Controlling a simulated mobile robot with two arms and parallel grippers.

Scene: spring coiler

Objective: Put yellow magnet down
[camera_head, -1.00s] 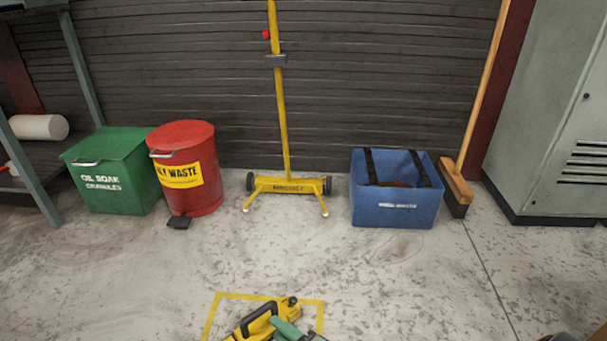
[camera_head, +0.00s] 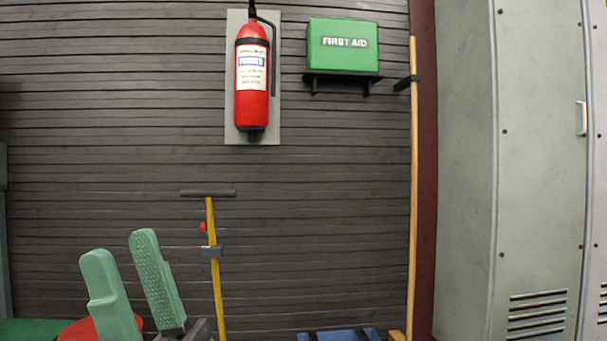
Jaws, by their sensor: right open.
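My right gripper (camera_head: 120,247) is raised at the lower left, its two green fingers pointing up. The fingers are apart, with nothing between them. My left gripper is not in view.
A yellow pole (camera_head: 216,290) with a dark crossbar handle stands right of the gripper. A red bin's lid (camera_head: 78,331) shows behind the fingers. A blue crate's rim (camera_head: 345,335), broom (camera_head: 413,200) and grey locker (camera_head: 465,170) are further right.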

